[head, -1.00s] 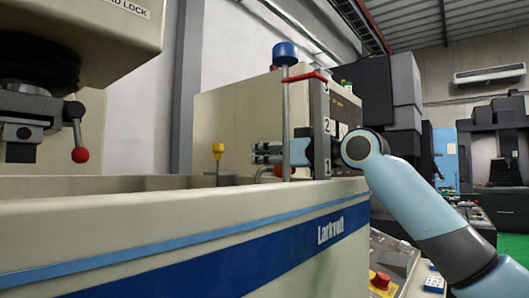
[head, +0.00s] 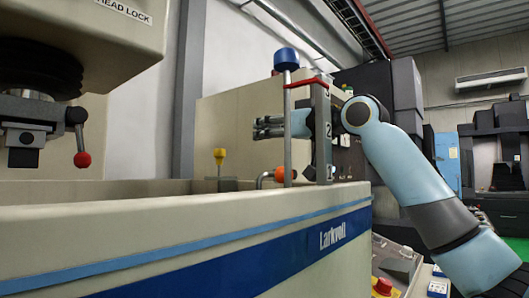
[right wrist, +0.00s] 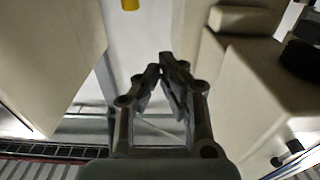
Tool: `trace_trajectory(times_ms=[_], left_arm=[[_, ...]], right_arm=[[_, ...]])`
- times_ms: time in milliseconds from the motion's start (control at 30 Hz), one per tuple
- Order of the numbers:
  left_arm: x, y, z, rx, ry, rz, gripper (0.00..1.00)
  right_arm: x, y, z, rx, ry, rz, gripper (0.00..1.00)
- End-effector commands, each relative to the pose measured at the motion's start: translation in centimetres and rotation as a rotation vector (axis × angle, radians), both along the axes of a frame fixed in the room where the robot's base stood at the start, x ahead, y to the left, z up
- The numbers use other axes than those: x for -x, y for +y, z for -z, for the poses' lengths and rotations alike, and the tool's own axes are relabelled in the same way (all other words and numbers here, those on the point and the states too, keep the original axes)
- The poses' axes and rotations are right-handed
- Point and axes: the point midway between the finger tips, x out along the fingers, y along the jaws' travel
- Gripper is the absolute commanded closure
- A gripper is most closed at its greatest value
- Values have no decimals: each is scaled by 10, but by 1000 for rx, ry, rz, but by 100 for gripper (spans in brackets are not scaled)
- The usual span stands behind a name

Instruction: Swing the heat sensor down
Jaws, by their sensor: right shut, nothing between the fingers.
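No part is labelled as the heat sensor, so I cannot tell for certain which it is. A bent grey pipe with an orange end (head: 284,174) stands at the tank's rim in the head view and may be it. My left gripper is not in view.
The grey rod has a blue knob (head: 286,59) and a red pointer beside a numbered plate (head: 321,125). A yellow knob (head: 219,156) rises from the tank (head: 130,223). The machine head (head: 80,25) with a red-balled lever (head: 82,159) hangs at left.

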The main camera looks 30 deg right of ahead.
Motion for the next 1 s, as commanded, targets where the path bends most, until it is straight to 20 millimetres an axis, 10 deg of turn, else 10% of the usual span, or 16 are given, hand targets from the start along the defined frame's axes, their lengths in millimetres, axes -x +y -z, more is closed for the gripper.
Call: trace_trajectory(times_ms=[300,1000], left_arm=[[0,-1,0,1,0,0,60],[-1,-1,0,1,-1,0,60]], right_arm=[[0,0,-35,-1,0,0,100],[0,0,-36,-1,1,0,100]])
